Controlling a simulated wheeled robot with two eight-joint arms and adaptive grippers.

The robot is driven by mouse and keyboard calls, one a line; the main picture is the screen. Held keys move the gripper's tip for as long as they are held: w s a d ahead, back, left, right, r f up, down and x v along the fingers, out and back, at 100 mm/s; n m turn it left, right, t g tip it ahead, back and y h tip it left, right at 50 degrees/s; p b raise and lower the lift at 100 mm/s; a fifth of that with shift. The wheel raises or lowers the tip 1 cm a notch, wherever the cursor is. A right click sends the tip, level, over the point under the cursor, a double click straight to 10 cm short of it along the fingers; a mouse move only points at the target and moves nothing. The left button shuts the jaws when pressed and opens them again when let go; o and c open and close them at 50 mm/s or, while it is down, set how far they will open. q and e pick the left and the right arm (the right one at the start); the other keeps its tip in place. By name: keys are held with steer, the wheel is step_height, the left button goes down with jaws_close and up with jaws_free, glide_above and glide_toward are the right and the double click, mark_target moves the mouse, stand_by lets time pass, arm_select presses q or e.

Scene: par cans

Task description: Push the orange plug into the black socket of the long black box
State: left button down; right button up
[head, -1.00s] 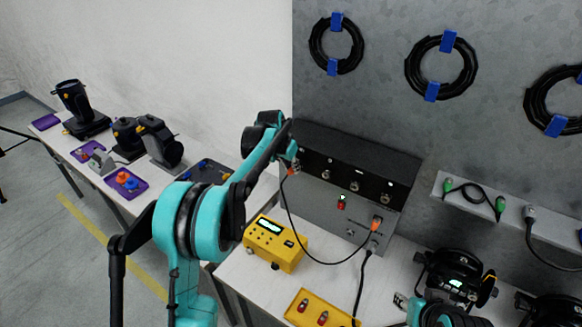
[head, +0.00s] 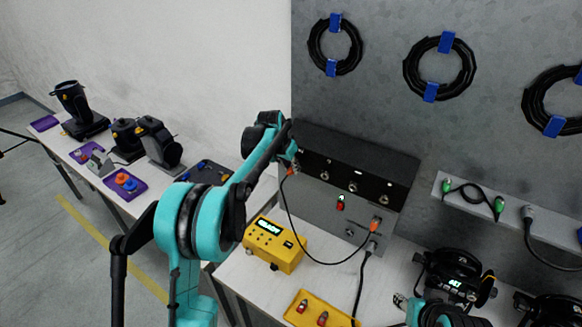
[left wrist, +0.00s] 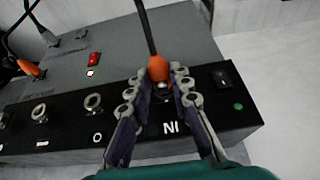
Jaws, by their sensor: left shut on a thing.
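The long black box (head: 330,158) lies on top of a grey case, with a row of round sockets on its front. In the left wrist view its black face (left wrist: 70,135) shows metal-ringed sockets and an upside-down "IN" label. My left gripper (left wrist: 158,78) is shut on the orange plug (left wrist: 158,68), at the socket by that label. The fingers and plug mostly cover this socket, so I cannot tell how deep the plug sits. In the head view the plug (head: 291,171) shows small at the box's left end. My right gripper (head: 400,301) is low at the right, partly cut off.
A thin black cable runs from the plug to another orange connector (head: 374,226) on the grey case (head: 320,202). A yellow device (head: 275,245) and yellow tray (head: 310,312) stand in front. A red switch (head: 341,202) sits on the case. Black lamps (head: 455,275) stand at the right.

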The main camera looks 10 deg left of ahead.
arm_select(q)
steer(key=shift+w+d, duration=0.2)
steer(key=shift+w, duration=0.45)
stand_by(0.7)
steer(key=c, duration=1.3)
jaws_free()
steer(key=v, duration=1.1)
steer(key=s+d+f+n+b, duration=0.1)
steer(key=s+d+f+b, duration=0.15)
steer(key=s+b, duration=0.7)
steer(key=s+f+n+t+b, duration=0.1)
steer(key=s+f+b, duration=0.2)
steer(key=s+f, duration=0.7)
steer(key=s+f+n+t+y+b, duration=0.1)
steer(key=s+f+b, duration=0.2)
steer(key=s+f, duration=0.8)
steer(key=s, duration=0.6)
steer(key=shift+s+n+t+y, duration=0.3)
steer(key=shift+s+n, duration=0.1)
